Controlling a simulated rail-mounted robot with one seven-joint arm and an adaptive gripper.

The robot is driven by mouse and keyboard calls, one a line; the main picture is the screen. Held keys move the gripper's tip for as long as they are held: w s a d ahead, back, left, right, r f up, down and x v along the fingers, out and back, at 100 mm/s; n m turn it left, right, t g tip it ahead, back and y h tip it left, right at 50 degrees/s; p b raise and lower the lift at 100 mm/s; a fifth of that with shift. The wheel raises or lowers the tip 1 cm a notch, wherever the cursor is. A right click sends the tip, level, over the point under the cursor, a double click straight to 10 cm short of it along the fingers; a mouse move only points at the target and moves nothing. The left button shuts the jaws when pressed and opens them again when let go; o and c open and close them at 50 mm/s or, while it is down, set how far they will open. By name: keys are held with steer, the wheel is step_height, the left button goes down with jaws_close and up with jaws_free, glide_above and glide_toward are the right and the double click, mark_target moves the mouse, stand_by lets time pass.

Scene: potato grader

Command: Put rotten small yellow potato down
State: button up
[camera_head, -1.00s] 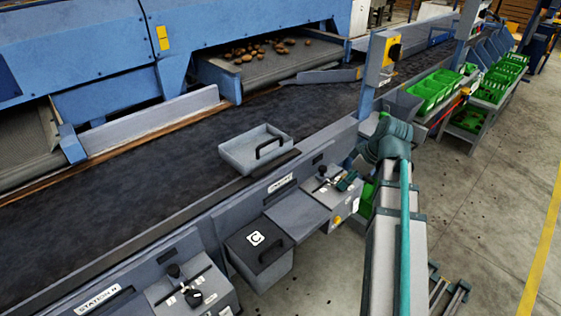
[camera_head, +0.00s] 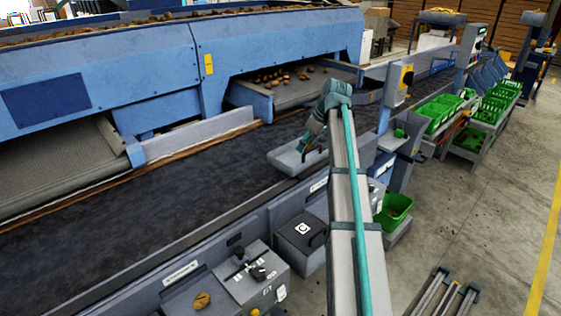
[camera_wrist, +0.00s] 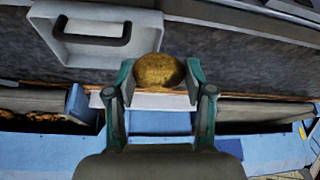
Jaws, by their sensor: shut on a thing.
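In the wrist view my gripper (camera_wrist: 158,78) is shut on a small round yellow-brown potato (camera_wrist: 158,70) with dark patches. The potato sits between the two fingertips. The grey tray (camera_wrist: 50,36) with a dark handle lies at the upper left of that view, beside the potato in the picture. In the head view my gripper (camera_head: 304,146) is at the grey tray (camera_head: 283,161) by the near edge of the dark belt, and the arm covers part of the tray. I cannot make out the held potato in the head view.
The dark belt (camera_head: 120,205) runs along the blue machine (camera_head: 100,75) and is bare on the left. Several potatoes (camera_head: 280,77) lie on a feed conveyor. Another potato (camera_head: 202,300) lies on the near station. Green crates (camera_head: 437,112) stand at the right.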

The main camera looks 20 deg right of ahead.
steer(key=w+d+f+p, duration=0.1)
steer(key=w+f+p, duration=0.2)
steer(key=w, duration=0.6)
steer(key=p, duration=0.2)
glide_toward(289, 160)
steer(key=shift+w+a+f, duration=0.5)
steer(key=shift+w+a, duration=0.15)
steer(key=shift+w+f, duration=0.45)
steer(key=shift+f, duration=0.15)
steer(key=shift+w+f+p, duration=0.1)
steer(key=shift+f+p, duration=0.6)
steer(key=shift+f, duration=1)
steer(key=shift+f, duration=0.1)
steer(key=shift+f, duration=0.1)
steer(key=o, duration=1.2)
